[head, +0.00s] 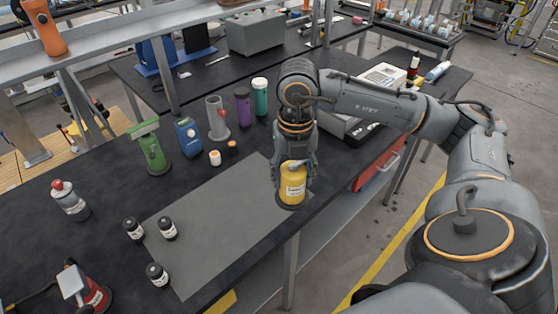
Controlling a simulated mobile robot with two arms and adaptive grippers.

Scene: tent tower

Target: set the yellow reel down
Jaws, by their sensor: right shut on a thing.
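The yellow reel (292,183) is a yellow cylinder with a pale label and a dark base. It is upright at the right end of the grey mat (215,235) on the black table, near the table's edge. My right gripper (294,170) comes down from above and is shut on the reel, with its fingers on either side. I cannot tell whether the reel's base touches the surface. My left gripper is not in view.
Several small dark jars (168,228) stand around the mat's left end. A green tool (150,150), a blue device (188,137), a purple bottle (243,106) and a teal bottle (260,97) stand behind the mat. The mat's middle is clear.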

